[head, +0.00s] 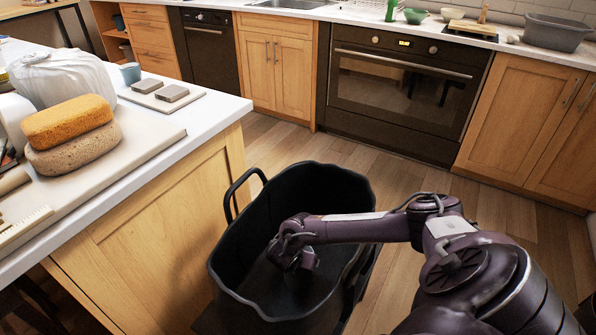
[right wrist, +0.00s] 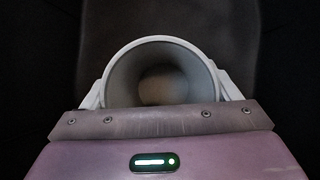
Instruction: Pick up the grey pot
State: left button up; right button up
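The grey pot (right wrist: 160,52) shows in the right wrist view as a round, hollow vessel with its open mouth toward the camera. The fingers of my right gripper (right wrist: 160,88) stand wide apart, one on each side of the pot, with no clear gap between them and its wall. I cannot tell whether they press on it. In the head view my right gripper (head: 300,262) reaches down into a black bin (head: 318,180), and the pot cannot be made out there. My left gripper is out of view.
On the counter are an orange sponge (head: 68,121), a speckled sponge (head: 73,150) and a white wrapped bundle (head: 65,76). An oven (head: 400,85) and cabinets line the back.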

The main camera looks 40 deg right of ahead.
jog(key=c, duration=1.2)
jog(key=shift+c, duration=0.3)
jog(key=shift+r, duration=0.15)
